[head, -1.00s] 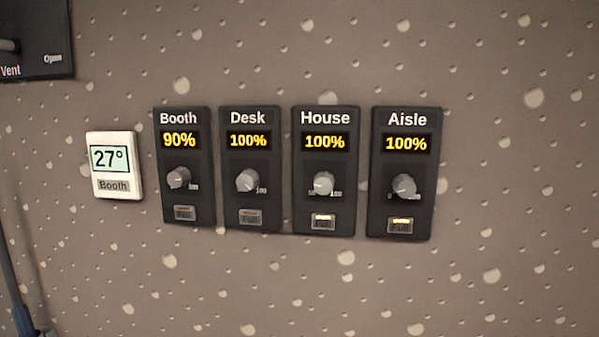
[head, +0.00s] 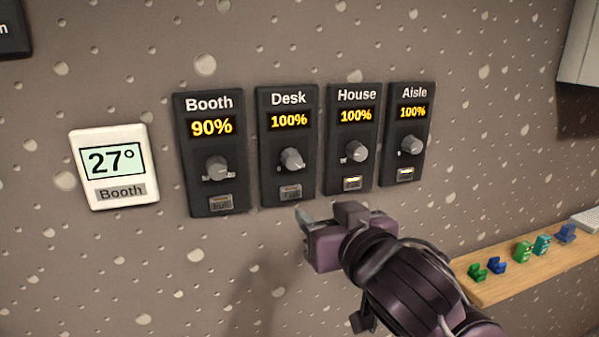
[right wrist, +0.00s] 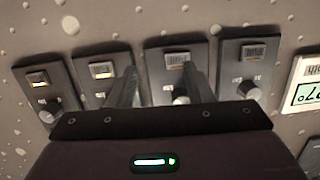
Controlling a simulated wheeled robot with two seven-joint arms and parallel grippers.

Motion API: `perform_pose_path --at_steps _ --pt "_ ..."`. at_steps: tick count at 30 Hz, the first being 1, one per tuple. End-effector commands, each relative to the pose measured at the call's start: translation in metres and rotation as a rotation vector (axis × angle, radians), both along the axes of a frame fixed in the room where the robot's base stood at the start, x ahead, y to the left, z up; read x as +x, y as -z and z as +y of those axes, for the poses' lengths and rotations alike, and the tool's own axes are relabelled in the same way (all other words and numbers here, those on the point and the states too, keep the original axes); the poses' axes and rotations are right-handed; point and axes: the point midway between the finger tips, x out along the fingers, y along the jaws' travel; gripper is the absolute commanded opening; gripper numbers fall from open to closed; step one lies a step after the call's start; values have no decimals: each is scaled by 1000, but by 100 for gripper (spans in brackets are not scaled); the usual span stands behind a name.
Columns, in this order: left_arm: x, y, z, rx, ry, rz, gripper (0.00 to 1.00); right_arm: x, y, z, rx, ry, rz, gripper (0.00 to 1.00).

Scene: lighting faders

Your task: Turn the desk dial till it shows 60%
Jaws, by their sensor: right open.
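The desk panel (head: 289,185) is a dark wall plate labelled Desk, and its display (head: 289,120) reads 100% in yellow. Its grey dial (head: 291,159) sits below the display, above a small unlit button (head: 291,192). My right gripper (head: 328,212) is open in front of the wall, just below the desk and house panels in the head view. In the right wrist view, the panels appear upside down and the desk dial (right wrist: 180,96) shows between the two open fingers (right wrist: 160,88), nearer one of them. Nothing is held. My left gripper is out of view.
The booth panel (head: 211,170) reads 90%, with a white 27° thermostat (head: 115,167) to its left. The house panel (head: 352,135) and aisle panel (head: 408,125) read 100%, with lit buttons. A wooden shelf (head: 500,289) with small coloured items is at lower right.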

Motion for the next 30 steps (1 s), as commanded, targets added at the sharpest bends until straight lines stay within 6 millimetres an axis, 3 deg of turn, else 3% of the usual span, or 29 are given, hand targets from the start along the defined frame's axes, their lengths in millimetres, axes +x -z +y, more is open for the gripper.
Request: perform_pose_path --at_steps 1,3,6,10,21,30 --pt "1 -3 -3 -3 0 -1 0 -15 -29 3 7 -10 -60 46" --pt "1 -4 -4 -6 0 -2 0 -31 -52 6 17 -18 -113 46" --pt "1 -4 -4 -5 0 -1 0 -42 -67 9 24 -27 -151 46" --pt "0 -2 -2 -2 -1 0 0 -32 -69 14 22 -27 -159 46" --pt "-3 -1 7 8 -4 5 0 19 -69 34 24 -27 -156 46" --pt "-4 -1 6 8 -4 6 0 27 -69 37 28 -28 -156 46"
